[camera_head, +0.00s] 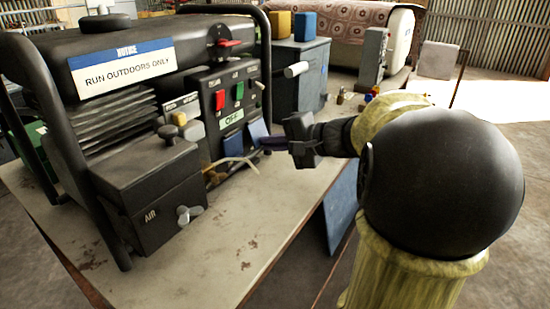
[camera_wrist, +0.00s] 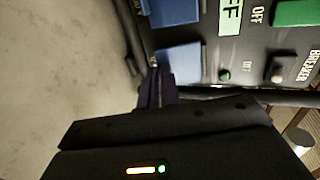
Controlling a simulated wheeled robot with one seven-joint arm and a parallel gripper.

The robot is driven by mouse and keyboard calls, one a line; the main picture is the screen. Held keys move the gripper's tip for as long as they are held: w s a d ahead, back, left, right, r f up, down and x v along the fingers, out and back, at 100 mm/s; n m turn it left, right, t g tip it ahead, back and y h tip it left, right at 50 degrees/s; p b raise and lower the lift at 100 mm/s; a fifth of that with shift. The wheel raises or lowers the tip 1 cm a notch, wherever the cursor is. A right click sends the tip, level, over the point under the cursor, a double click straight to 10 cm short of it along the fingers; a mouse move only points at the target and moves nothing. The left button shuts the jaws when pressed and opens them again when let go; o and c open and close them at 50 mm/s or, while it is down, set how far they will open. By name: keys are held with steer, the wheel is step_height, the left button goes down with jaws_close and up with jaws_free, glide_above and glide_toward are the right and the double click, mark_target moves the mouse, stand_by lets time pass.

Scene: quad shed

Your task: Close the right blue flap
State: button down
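The right blue flap (camera_head: 258,133) is on the lower right of the generator's control panel and looks tilted out from it. In the wrist view it is the lower blue plate (camera_wrist: 180,59). The left blue flap (camera_head: 233,144) is beside it and shows at the top of the wrist view (camera_wrist: 174,11). My gripper (camera_head: 265,145) reaches in from the right, just below and beside the right flap. In the wrist view the dark fingers (camera_wrist: 157,75) look shut together, with tips close to that flap's edge. I cannot tell if they touch it. Nothing shows between them.
The dark generator (camera_head: 125,80) stands on a worn table (camera_head: 220,240) with black tube frame bars around it. An AIR box (camera_head: 150,190) juts out at front left. A pale bent lever (camera_head: 238,162) is just under the flaps. A grey box (camera_head: 300,75) stands behind.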

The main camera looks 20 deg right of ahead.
steer(key=shift+w+a+f+t+y+b, duration=0.2)
steer(key=shift+f+t+y+b, duration=0.3)
steer(key=shift+b, duration=1.55)
steer(key=shift+w+a+f+t+y+b, duration=0.1)
steer(key=shift+w+f+t+y+b, duration=0.3)
steer(key=shift+b, duration=1.6)
steer(key=t+b, duration=0.1)
steer(key=b, duration=0.2)
steer(key=shift+a+f+y, duration=0.15)
steer(key=shift+f+y, duration=0.05)
steer(key=shift+y, duration=0.1)
steer(key=shift+w+r+b, duration=0.1)
steer(key=shift+b, duration=0.25)
steer(key=shift+r, duration=0.1)
steer(key=c, duration=1.6)
jaws_free()
